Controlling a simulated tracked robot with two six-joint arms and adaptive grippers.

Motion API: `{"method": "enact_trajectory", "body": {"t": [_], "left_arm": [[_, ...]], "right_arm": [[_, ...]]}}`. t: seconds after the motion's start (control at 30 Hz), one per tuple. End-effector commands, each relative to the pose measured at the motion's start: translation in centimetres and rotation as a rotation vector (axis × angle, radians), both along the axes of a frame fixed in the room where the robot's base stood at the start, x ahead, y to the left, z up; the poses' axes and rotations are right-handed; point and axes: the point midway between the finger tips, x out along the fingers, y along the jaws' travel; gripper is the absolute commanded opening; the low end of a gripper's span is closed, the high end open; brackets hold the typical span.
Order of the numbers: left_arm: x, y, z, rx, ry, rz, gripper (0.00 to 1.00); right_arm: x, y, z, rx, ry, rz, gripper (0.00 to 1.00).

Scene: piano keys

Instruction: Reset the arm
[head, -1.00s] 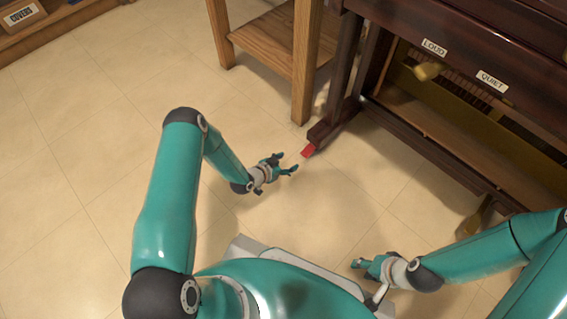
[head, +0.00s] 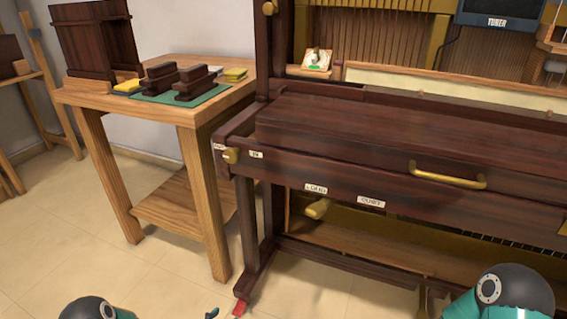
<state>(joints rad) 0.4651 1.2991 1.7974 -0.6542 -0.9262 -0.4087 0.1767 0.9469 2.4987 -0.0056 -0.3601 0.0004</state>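Part of my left arm (head: 95,308) shows at the bottom left edge. Part of my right arm (head: 505,295) shows at the bottom right. My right gripper is below the picture. Both arms are low in front of the piano (head: 390,150).
A wooden table (head: 205,115) stands left of the piano, with dark wooden blocks (head: 160,80) on a green mat (head: 185,112). The piano has a brass handle (head: 447,178) and LOUD (head: 316,188) and QUIET (head: 371,201) labels. Floor (head: 60,255) is clear at left.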

Motion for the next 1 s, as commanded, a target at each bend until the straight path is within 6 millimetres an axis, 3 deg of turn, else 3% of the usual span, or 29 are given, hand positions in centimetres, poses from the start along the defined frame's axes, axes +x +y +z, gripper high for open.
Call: {"method": "enact_trajectory", "body": {"t": [0.03,0.1,0.2,0.4,0.67,1.0], "left_arm": [[0.4,-1.4,3.2,0.0,-0.01,-0.026,0.62],[-0.4,-3.7,6.9,-0.008,0.035,-0.045,0.62],[-4.6,-6.5,9.8,-0.053,0.223,-0.025,0.62],[-15.7,-8.4,10.8,-0.136,0.65,0.109,0.62],[-27.2,-8.4,10.0,-0.212,1.083,0.337,0.62],[-27.0,-8.4,18.6,-0.229,1.099,0.363,0.62]], "right_arm": [[0.0,0.0,1.3,0.0,0.0,0.0,0.4],[0.0,0.0,2.7,0.0,0.0,0.0,0.4],[0.0,0.0,4.1,0.0,0.0,0.0,0.4],[0.0,0.0,5.1,0.0,0.0,0.0,0.4],[0.0,0.0,4.9,0.0,0.0,0.0,0.4],[0.0,0.0,13.6,0.0,0.0,0.0,0.4]]}}
